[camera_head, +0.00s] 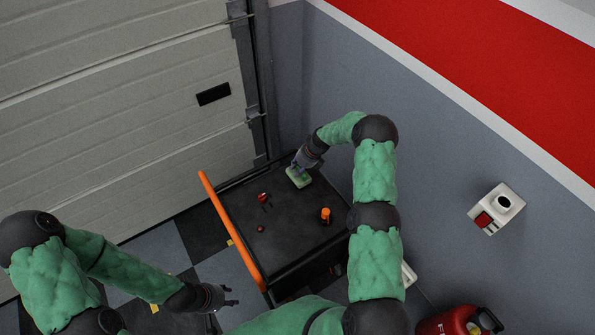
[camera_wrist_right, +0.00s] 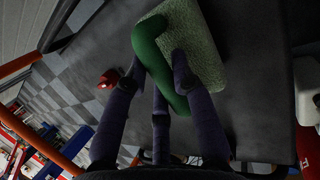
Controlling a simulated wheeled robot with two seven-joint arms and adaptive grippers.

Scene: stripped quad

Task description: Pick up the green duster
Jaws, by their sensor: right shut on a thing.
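The green duster (camera_head: 299,179) is at the far end of the black cart top, near the corner by the garage door. In the right wrist view its pale green fuzzy pad (camera_wrist_right: 203,45) and darker green handle (camera_wrist_right: 150,45) show. My right gripper (camera_head: 297,168) is shut on the duster, with its fingers (camera_wrist_right: 155,75) around the handle. I cannot tell whether the pad touches the cart top. My left gripper (camera_head: 230,296) is open and empty, low beside the cart over the checkered floor.
The cart top (camera_head: 290,235) has an orange handle bar (camera_head: 230,232) on its left. A red-handled tool (camera_head: 263,197), a small red item (camera_head: 261,229) and an orange cylinder (camera_head: 325,214) lie there. A grey wall and garage door (camera_head: 130,110) border it.

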